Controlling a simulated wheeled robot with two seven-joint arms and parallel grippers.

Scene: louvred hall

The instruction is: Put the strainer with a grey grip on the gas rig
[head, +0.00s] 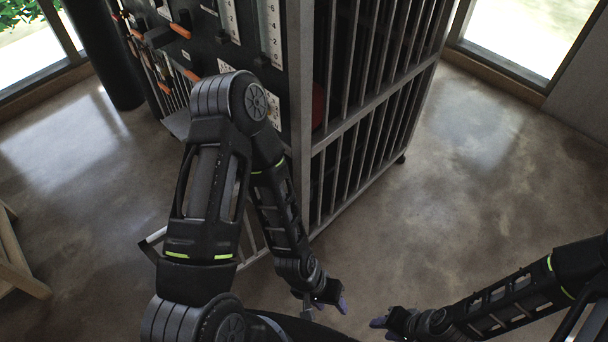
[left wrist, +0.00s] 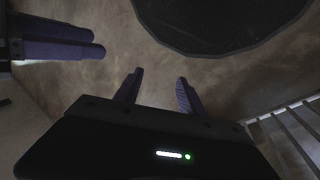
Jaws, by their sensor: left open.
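I see no strainer with a grey grip in either view. A tall dark rack (head: 301,60) with orange handles and numbered scales stands ahead of me; I cannot tell whether it is the gas rig. My left gripper (head: 325,302) is low in front of the rack, over the floor. In the left wrist view its purple fingers (left wrist: 160,88) are apart, with only floor between them. My right gripper (head: 380,326) is low at the right of it, its fingers partly hidden. Its purple fingers also show in the left wrist view (left wrist: 62,40), side by side, and nothing shows in them.
The rack's barred side (head: 370,110) runs back to the right. A wooden frame (head: 22,265) stands at the left edge. A black column (head: 100,45) rises behind the rack. The concrete floor (head: 480,150) at the right is clear.

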